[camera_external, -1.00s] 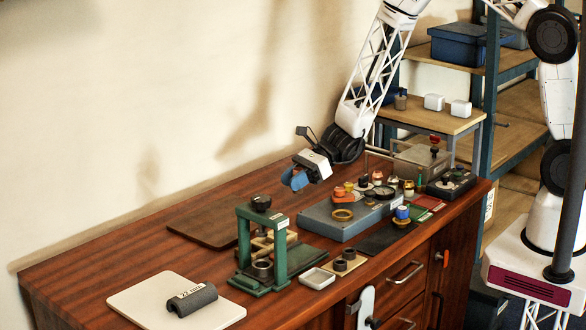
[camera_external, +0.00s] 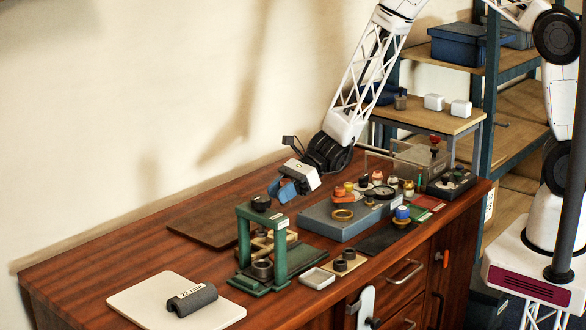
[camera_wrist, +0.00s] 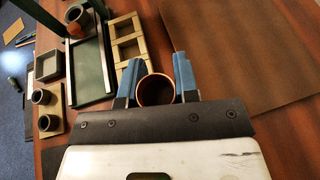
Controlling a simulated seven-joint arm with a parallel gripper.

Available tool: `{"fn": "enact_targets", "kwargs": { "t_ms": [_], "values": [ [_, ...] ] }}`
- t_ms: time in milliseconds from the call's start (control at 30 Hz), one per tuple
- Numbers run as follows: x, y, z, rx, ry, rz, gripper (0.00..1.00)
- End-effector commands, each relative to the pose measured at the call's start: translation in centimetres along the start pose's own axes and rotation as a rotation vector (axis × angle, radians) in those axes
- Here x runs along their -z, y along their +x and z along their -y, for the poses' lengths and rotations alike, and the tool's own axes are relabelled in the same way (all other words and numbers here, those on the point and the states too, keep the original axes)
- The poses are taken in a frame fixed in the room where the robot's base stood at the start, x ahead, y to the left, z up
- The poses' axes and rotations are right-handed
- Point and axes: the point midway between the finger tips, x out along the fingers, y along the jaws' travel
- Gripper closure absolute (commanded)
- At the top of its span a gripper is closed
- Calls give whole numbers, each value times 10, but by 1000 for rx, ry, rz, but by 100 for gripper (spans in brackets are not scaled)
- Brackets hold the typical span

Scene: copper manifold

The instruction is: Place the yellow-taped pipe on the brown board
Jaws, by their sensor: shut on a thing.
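My gripper (camera_external: 281,190) is above the workbench, behind the green press frame. In the wrist view its blue fingers (camera_wrist: 156,75) are shut on a pipe (camera_wrist: 143,91), seen end-on as a round copper-coloured rim with a dark inside. I cannot make out yellow tape on it, and the pipe is not clear in the external view. The brown board (camera_external: 199,229) lies flat on the bench, left of the gripper and behind the press. In the wrist view the board (camera_wrist: 235,45) fills the upper right, to the right of the fingers.
The green press frame (camera_external: 283,253) stands close in front of the gripper. A wooden rack (camera_wrist: 128,48) lies left of the fingers. A grey box (camera_external: 345,222) with small parts is to the right. A white board (camera_external: 140,302) holds a dark block (camera_external: 192,300). The brown board looks bare.

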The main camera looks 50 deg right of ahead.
Motion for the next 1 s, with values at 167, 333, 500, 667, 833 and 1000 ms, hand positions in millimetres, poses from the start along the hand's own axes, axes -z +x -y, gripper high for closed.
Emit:
{"fn": "enact_targets", "kwargs": {
  "t_ms": [167,333,500,667,833,1000],
  "values": [
    [-2,5,5,0,-1,0,95],
    [-4,17,18,0,1,-1,95],
    [-8,34,36,0,-1,0,95],
    [-12,50,53,-1,0,0,95],
    [-17,67,72,-1,-1,0,95],
    [-22,83,90,0,-1,0,95]
  ]
}}
